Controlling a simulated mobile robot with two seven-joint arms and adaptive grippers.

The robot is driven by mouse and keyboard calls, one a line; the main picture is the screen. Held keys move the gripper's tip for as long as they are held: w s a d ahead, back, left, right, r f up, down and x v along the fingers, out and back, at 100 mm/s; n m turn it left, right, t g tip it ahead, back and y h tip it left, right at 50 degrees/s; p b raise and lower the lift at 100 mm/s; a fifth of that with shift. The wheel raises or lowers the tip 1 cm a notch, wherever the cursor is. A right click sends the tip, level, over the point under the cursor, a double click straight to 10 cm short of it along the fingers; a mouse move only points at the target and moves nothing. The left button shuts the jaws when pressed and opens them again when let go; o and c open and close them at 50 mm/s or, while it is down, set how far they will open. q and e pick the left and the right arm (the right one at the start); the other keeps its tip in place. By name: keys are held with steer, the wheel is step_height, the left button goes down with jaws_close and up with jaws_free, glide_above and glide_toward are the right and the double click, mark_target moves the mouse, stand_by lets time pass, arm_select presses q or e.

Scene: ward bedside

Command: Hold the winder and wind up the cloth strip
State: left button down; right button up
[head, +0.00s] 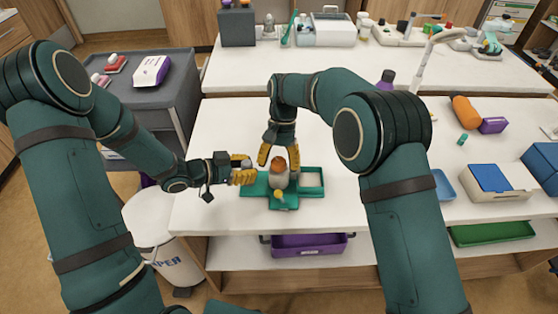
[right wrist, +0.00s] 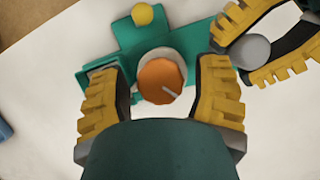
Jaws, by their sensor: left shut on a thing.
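The green winder (head: 283,202) sits near the front edge of the white table. A whitish roll, perhaps the cloth strip (head: 280,182), stands upright on it under an orange top (head: 278,165). The orange top also shows in the right wrist view (right wrist: 161,81). A yellow knob (right wrist: 143,14) is on the winder's near side. My left gripper (head: 242,169) is shut on a grey round knob (right wrist: 250,50) at the winder's left. My right gripper (head: 279,157) points down, open, its fingers on either side of the orange top with gaps showing.
A purple bin (head: 308,246) is on the shelf below. A white waste bin (head: 160,235) stands at the front left, by a grey cart (head: 165,100). The tabletop left of the winder is clear.

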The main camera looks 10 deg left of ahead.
steer(key=shift+w+r, duration=0.1)
steer(key=shift+r, duration=0.05)
steer(key=v, duration=1.1)
steer(key=shift+r, duration=0.4)
steer(key=shift+w, duration=0.1)
steer(key=s+n+t+h, duration=0.1)
steer(key=n, duration=0.3)
steer(key=s+a+n+t+h, duration=0.1)
steer(key=n, duration=0.3)
steer(key=s+f+n+t+h, duration=0.1)
steer(key=n, duration=0.3)
steer(key=shift+s+a, duration=0.15)
steer(key=shift+s, duration=0.2)
steer(key=f+n+t, duration=0.1)
steer(key=f+n, duration=0.2)
steer(key=d+f+n+t, duration=0.1)
steer(key=f+n, duration=0.2)
steer(key=n, duration=0.1)
steer(key=s+f+n+t, duration=0.1)
steer(key=f+n, duration=0.2)
steer(key=f, duration=0.1)
steer(key=shift+d+n+t+h, duration=0.25)
steer(key=shift+n+t+h, duration=0.05)
steer(key=shift+n+h, duration=0.1)
